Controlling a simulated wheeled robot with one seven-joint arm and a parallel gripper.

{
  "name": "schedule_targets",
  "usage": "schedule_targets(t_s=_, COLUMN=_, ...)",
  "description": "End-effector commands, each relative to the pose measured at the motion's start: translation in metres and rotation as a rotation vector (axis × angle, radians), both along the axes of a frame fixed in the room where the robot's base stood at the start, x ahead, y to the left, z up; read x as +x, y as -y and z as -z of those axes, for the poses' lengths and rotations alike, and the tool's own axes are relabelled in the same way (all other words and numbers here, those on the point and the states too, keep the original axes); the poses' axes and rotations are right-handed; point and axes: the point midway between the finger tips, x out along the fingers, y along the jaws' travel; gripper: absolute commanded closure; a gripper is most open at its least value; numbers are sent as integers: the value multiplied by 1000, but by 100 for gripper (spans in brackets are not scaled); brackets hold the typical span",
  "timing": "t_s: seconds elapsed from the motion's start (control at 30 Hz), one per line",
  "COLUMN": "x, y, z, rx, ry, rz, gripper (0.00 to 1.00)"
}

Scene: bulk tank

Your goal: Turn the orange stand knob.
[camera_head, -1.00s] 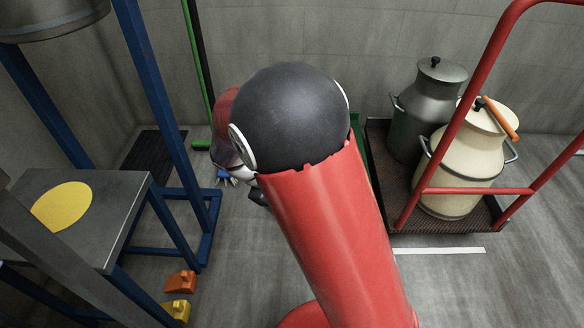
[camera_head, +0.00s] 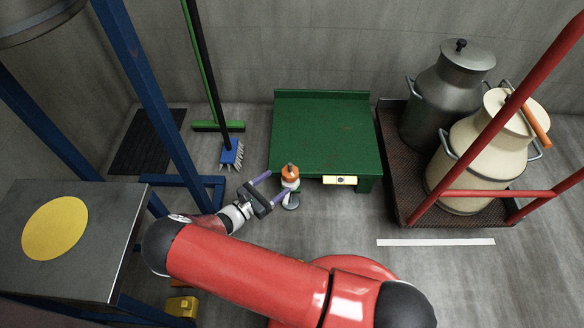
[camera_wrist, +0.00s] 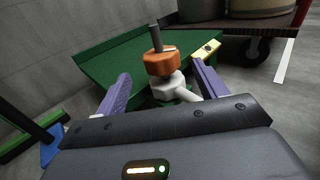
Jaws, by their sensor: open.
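The orange stand knob (camera_head: 290,171) sits on top of a small white-and-grey stand (camera_head: 290,199) at the near left corner of the green table. In the wrist view the orange knob (camera_wrist: 162,63) has a dark stem rising from its top and a white fitting (camera_wrist: 168,86) below it. My gripper (camera_head: 270,182) is open, and its two purple fingers point towards the knob. In the wrist view the knob shows beyond and between the fingertips (camera_wrist: 160,78). I cannot tell whether either finger touches it. The jaws hold nothing.
A red-railed cart (camera_head: 400,200) with two milk cans is at right. A blue-legged metal table (camera_head: 100,200) is at left.

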Motion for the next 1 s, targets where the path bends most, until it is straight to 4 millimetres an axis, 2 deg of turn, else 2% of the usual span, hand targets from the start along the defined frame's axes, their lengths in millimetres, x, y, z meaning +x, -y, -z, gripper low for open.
schedule_targets(t_s=0.2, x=24, y=27, z=0, rx=1, ry=1, rz=6, gripper=29)
schedule_targets(t_s=0.4, x=42, y=46, z=-1, rx=1, ry=1, rz=5, gripper=29)
schedule_targets(t_s=0.77, x=48, y=52, z=-1, rx=4, ry=1, rz=4, gripper=29)
schedule_targets(t_s=0.83, x=47, y=52, z=-1, rx=4, ry=1, rz=5, gripper=34)
schedule_targets(t_s=1.0, x=47, y=52, z=-1, rx=4, ry=1, rz=5, gripper=57)
